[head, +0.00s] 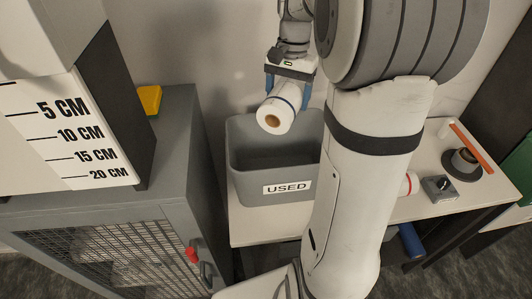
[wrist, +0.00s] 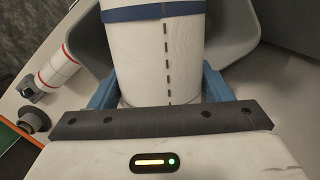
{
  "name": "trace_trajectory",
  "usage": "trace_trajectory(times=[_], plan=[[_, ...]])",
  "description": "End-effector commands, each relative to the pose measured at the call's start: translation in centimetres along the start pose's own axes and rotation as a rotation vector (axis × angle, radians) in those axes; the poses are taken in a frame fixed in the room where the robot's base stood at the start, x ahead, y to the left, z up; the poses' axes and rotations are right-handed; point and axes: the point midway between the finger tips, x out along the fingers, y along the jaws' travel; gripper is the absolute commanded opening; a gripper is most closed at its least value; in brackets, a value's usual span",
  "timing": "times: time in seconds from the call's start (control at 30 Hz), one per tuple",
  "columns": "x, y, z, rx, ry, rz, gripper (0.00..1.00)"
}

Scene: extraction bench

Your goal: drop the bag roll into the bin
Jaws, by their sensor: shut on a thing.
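The bag roll (head: 279,110) is white with a blue band and a brown core at its end. My gripper (head: 288,88) is shut on it, with a blue finger on each side. The roll is held above the grey bin (head: 262,160), which carries a "USED" label. In the wrist view the roll (wrist: 152,60) fills the middle, with a dashed line along it and the blue band near the top. The bin's grey rim (wrist: 240,45) shows behind it in that view. The bin's inside is partly hidden by the roll and my arm.
The bin stands on a white bench (head: 415,200). To the right are a small grey device with a knob (head: 439,188), a dark round stand (head: 464,164) and an orange rod (head: 472,147). A mesh-fronted grey cabinet (head: 110,255) stands left, with a yellow block (head: 150,99) on top.

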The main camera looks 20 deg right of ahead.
Motion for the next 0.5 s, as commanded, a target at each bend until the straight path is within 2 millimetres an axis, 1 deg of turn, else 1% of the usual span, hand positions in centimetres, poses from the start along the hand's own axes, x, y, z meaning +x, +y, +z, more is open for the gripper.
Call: trace_trajectory(times=[0.17,0.5], plan=[[1.1,-0.4,0.1,-0.012,0.0,0.001,0.4],[5.0,-0.8,-0.2,-0.022,0.0,0.002,0.4]])
